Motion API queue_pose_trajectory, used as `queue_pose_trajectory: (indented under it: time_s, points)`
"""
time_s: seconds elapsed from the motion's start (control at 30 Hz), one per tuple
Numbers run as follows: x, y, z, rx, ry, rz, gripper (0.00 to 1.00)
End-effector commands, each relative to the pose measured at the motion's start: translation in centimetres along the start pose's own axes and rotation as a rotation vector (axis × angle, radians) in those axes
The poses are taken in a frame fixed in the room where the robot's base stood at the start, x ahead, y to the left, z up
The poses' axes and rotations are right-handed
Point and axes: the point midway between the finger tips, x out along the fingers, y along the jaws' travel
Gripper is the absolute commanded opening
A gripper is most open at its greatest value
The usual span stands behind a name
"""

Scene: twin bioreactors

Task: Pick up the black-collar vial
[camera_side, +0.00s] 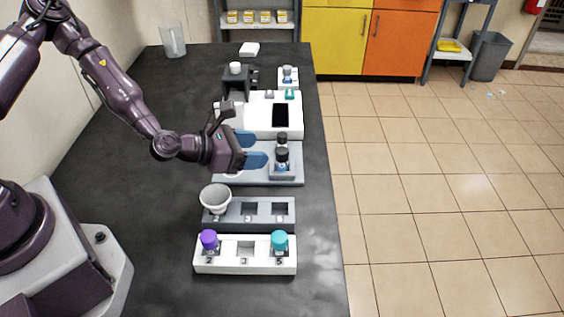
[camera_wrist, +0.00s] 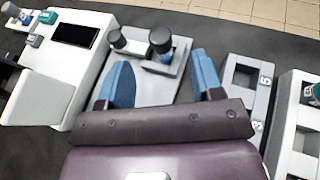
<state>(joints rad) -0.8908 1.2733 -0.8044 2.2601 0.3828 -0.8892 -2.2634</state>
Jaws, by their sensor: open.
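A vial with a black top (camera_side: 282,156) stands upright on a grey plate (camera_side: 230,180). It also shows in the wrist view (camera_wrist: 161,44), with a blue band under its dark top. A second black-topped item (camera_side: 282,138) stands just behind it, and to its left in the wrist view (camera_wrist: 117,39); I cannot tell for certain which has the black collar. My gripper (camera_side: 254,149) is open and empty, just left of these two. In the wrist view its blue fingers (camera_wrist: 163,78) are spread, with the blue-banded vial beyond the gap between them.
A white rack (camera_side: 245,268) at the front holds purple-capped (camera_side: 208,239) and teal-capped (camera_side: 279,241) vials. A white device (camera_side: 258,125) with a black panel stands behind the plate. The bench's right strip is clear.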

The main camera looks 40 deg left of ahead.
Motion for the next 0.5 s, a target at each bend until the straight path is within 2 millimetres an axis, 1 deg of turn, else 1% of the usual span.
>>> queue_pose_trajectory:
  time_s: [0.17, 0.4, 0.5]
  points:
    - [1.2, 0.0, -0.1, 0.0, 0.002, -0.001, 0.6]
    - [4.7, 0.0, -0.2, 0.002, 0.001, -0.002, 0.6]
    - [5.6, 0.0, -0.3, 0.002, 0.002, -0.002, 0.6]
